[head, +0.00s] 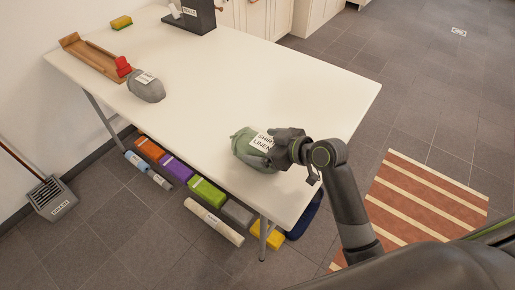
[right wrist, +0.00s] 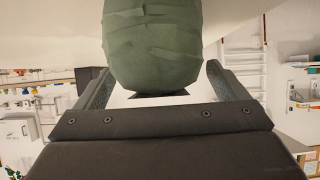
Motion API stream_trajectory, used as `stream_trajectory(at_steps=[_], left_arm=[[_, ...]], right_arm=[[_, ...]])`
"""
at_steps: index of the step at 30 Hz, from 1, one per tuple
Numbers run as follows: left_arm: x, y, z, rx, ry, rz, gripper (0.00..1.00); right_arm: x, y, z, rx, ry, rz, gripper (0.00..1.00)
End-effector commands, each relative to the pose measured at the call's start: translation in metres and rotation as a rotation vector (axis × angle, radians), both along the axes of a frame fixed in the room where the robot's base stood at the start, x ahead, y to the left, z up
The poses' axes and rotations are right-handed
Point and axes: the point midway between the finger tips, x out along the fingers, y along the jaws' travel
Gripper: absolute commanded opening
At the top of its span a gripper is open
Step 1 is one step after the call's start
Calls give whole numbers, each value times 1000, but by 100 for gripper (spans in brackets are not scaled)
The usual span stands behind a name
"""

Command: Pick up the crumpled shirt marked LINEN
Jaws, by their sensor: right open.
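The crumpled green shirt (head: 243,148) lies on the white table (head: 225,85) near its front right corner. Its white label reads SHIRT LINEN. My right gripper (head: 278,150) is at the shirt's right side, partly covering it. In the right wrist view the shirt (right wrist: 152,45) fills the space ahead of the open right gripper (right wrist: 155,80), with a finger on each side of it. Whether the fingers touch it cannot be told. My left gripper is not in view.
A grey crumpled bundle (head: 147,87) with a label and a wooden tray (head: 92,57) with a red item (head: 123,66) are at the table's left. A dark stand (head: 194,15) is at the back. Several coloured boxes lie below. The table's middle is clear.

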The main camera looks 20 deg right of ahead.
Motion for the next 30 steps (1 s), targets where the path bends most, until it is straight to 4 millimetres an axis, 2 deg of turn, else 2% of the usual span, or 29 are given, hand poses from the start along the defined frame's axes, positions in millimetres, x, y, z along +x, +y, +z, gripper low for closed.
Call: stream_trajectory(at_steps=[10,22,30], left_arm=[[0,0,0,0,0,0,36],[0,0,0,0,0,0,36],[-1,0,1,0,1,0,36]], right_arm=[[6,5,-5,-1,0,-1,93],[6,5,-5,-1,1,0,42],[6,5,0,-1,-2,1,42]])
